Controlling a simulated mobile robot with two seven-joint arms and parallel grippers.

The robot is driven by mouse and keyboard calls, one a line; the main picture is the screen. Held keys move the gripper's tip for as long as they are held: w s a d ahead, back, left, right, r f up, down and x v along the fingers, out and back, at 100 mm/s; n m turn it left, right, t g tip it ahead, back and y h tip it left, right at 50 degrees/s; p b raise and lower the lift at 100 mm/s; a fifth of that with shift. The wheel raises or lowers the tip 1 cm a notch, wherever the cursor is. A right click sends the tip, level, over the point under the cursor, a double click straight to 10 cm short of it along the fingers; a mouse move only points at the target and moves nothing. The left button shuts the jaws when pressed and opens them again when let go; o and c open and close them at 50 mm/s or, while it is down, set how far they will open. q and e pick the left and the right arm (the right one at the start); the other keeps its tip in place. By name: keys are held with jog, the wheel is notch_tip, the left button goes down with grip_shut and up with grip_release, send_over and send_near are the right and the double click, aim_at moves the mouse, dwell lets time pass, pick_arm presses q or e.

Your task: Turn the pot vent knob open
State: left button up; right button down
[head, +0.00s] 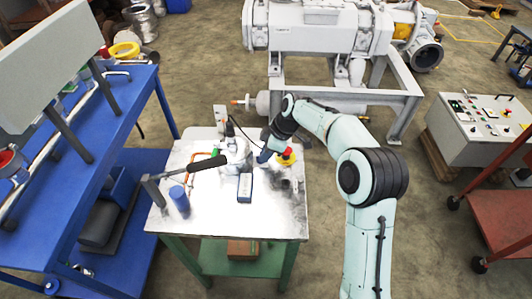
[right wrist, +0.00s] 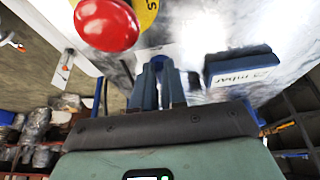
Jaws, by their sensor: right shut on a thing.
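My right gripper (head: 263,157) reaches down over the white-topped table in the head view, left of a red and yellow button. In the right wrist view its dark fingers (right wrist: 158,85) are close together, shut on a small blue knob (right wrist: 158,61), which shows only in part at the fingertips. In the head view the knob is hidden by the gripper and too small to make out. I cannot read how far the knob is turned. My left gripper is in neither view.
The red button (right wrist: 106,24) is close beside the fingers. A blue mbar gauge (head: 245,188) stands near the table's middle. A black handle (head: 208,163) and a blue cylinder (head: 179,198) are to the left. A grey pump machine (head: 320,30) stands behind.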

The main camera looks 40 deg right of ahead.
jog(key=shift+s+a+f, duration=0.1)
jog(key=shift+a+f, duration=0.1)
jog(key=shift+f, duration=0.05)
jog(key=shift+s+m+h, duration=0.1)
jog(key=shift+m+h, duration=0.2)
jog(key=shift+m, duration=0.5)
jog(key=m, duration=0.2)
jog(key=shift+s+a+m+t+h+b, duration=0.1)
jog(key=shift+a+m+t+h+b, duration=0.2)
jog(key=shift+t+h+b, duration=0.1)
jog(key=m+h, duration=0.1)
jog(key=m, duration=0.1)
jog(key=shift+a+m+p, duration=0.15)
jog(key=shift+m+p, duration=0.15)
jog(key=shift+p, duration=0.05)
jog(key=m, duration=0.1)
jog(key=m+h+p, duration=0.1)
jog(key=m, duration=0.2)
jog(key=shift+a+t+h, duration=0.3)
jog(key=shift+a, duration=0.05)
jog(key=m+h, duration=0.1)
jog(key=m, duration=0.2)
jog(key=shift+a+f, duration=0.1)
jog(key=shift+a, duration=0.05)
jog(key=shift+a+m+g+h+b, duration=0.15)
jog(key=shift+m+g+h+b, duration=0.3)
jog(key=shift+m, duration=1.45)
jog(key=shift+h, duration=0.25)
